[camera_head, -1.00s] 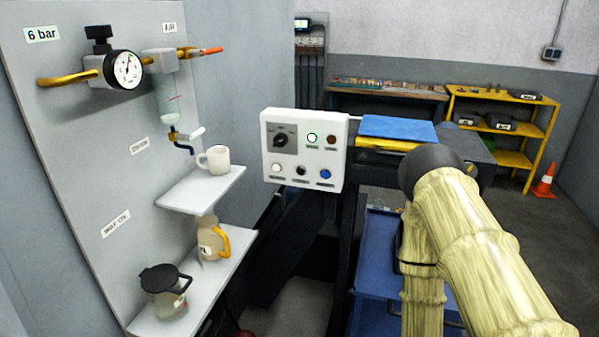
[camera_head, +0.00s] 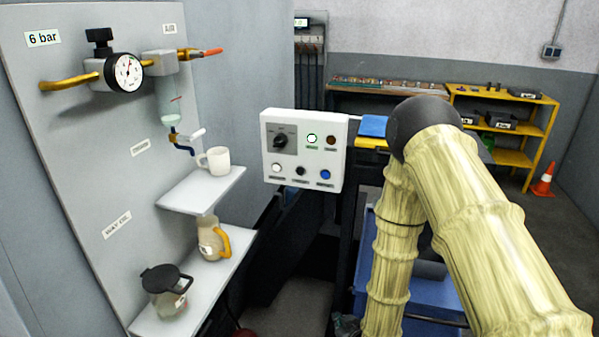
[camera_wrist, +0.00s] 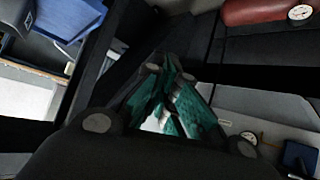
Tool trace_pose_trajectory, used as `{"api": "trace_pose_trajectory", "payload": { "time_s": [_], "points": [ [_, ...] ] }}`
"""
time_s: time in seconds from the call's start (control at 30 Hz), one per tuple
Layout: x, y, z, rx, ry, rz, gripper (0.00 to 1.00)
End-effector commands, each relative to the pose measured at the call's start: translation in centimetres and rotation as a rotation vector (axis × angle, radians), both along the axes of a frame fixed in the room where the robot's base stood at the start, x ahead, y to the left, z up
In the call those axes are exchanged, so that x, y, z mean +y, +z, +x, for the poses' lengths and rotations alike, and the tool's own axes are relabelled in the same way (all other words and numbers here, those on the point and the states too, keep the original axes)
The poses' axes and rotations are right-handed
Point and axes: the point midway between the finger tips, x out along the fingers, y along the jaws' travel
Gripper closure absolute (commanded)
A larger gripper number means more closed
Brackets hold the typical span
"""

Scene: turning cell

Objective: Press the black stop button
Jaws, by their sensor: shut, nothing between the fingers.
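The white control panel (camera_head: 332,152) stands in the middle of the head view. The black button (camera_head: 300,171) is in its lower row, between a white button (camera_head: 277,168) and a blue button (camera_head: 325,174). The button is uncovered in the head view, and I cannot make it out in the wrist view. My gripper (camera_wrist: 176,88) shows in the wrist view with its teal fingers shut and empty. It hangs low, apart from the panel; in the head view my arm hides most of that area.
The panel also has a black rotary knob (camera_head: 281,141), a lit green-ringed button (camera_head: 312,139) and a dark red-brown button (camera_head: 331,142). Left are shelves with a mug (camera_head: 218,160), a jug (camera_head: 212,238) and a dark-lidded pot (camera_head: 165,290). A blue cart (camera_head: 432,292) stands behind my arm.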

Motion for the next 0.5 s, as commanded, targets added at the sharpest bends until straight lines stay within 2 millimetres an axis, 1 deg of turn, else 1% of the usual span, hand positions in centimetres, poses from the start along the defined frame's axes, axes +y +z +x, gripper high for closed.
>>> {"api": "trace_pose_trajectory", "payload": {
  "time_s": [0.03, 0.1, 0.37, 0.5],
  "points": [
    [0.6, 1.1, 1.2, -0.038, 0.013, 0.001, 1.00],
    [1.3, 2.5, 2.6, -0.090, 0.030, 0.001, 1.00],
    [4.1, 8.0, 7.5, -0.281, 0.088, 0.001, 1.00],
    [5.7, 11.3, 9.8, -0.387, 0.116, 0.001, 1.00]
  ]
}}
